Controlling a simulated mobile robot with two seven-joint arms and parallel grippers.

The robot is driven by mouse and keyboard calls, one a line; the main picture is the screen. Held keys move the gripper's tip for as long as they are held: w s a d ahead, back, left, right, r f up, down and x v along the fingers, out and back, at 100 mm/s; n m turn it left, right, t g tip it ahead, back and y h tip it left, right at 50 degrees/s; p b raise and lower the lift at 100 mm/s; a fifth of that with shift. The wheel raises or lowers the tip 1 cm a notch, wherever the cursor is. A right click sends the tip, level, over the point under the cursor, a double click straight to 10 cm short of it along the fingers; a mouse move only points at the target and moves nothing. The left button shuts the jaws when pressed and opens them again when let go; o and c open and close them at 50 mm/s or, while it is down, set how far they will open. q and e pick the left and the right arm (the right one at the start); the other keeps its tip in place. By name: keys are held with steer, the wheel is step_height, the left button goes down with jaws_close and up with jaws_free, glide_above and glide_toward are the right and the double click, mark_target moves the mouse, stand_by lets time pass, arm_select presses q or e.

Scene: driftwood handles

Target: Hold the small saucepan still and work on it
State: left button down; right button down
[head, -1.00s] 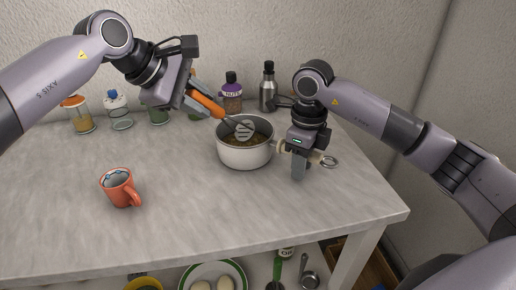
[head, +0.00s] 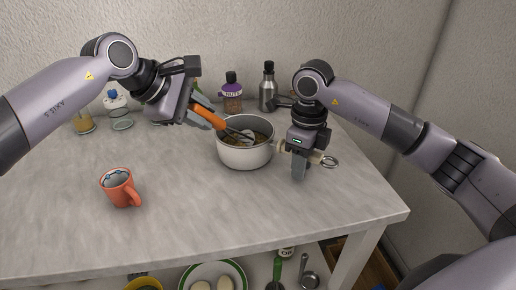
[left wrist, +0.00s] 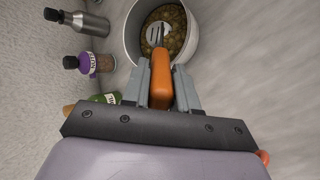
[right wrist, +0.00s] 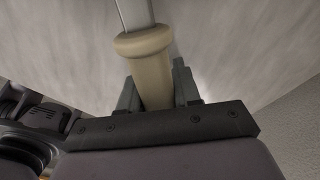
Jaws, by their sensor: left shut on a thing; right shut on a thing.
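The small white saucepan (head: 245,156) stands upright on the table, with brownish chunky food (left wrist: 176,42) inside. My right gripper (head: 300,160) is shut on the saucepan's pale wooden handle (right wrist: 151,75), at the pan's right side. My left gripper (head: 197,112) is shut on the orange handle of a slotted utensil (left wrist: 160,80). The utensil is tilted, and its grey slotted head (left wrist: 157,34) is inside the pan, at the food. Whether the head touches the pan's bottom is hidden.
An orange mug (head: 120,188) stands at the front left. A purple-labelled jar (head: 232,95), a metal bottle (head: 267,88) and other jars line the wall. A plate (head: 213,272) sits on the shelf below. The table's front middle is clear.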

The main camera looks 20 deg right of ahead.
mark_target(200, 105)
arm_select(q)
steer(key=shift+r, duration=0.2)
steer(key=shift+r, duration=1.35)
steer(key=shift+f, duration=0.1)
steer(key=shift+f, duration=1.4)
steer(key=shift+r, duration=0.1)
steer(key=shift+r, duration=1.45)
steer(key=shift+f, duration=0.1)
